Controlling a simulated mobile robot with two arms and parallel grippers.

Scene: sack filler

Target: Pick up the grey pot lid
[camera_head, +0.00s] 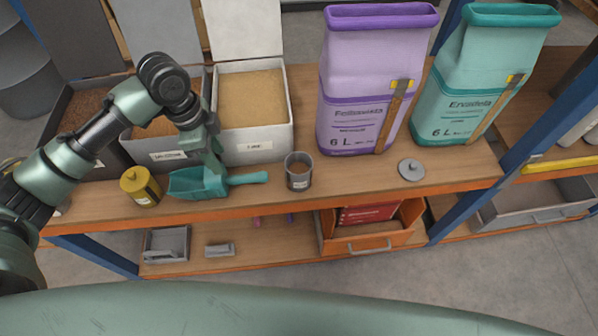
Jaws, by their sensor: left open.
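The grey pot lid (411,170) is a small round disc with a knob. It lies flat on the wooden shelf near the front edge, below the gap between the two sacks. A grey pot (298,172) with a brown inside stands without a lid to its left. My left gripper (212,166) is open and points down at the teal scoop (200,183), far to the left of the lid. I cannot tell whether its fingers touch the scoop. My right gripper is not in view.
A yellow pot (140,186) stands left of the scoop. Bins of grain (254,146) stand behind. A purple sack (345,130) and a teal sack (455,110) stand behind the lid. A blue post (530,135) rises to its right. The shelf around the lid is clear.

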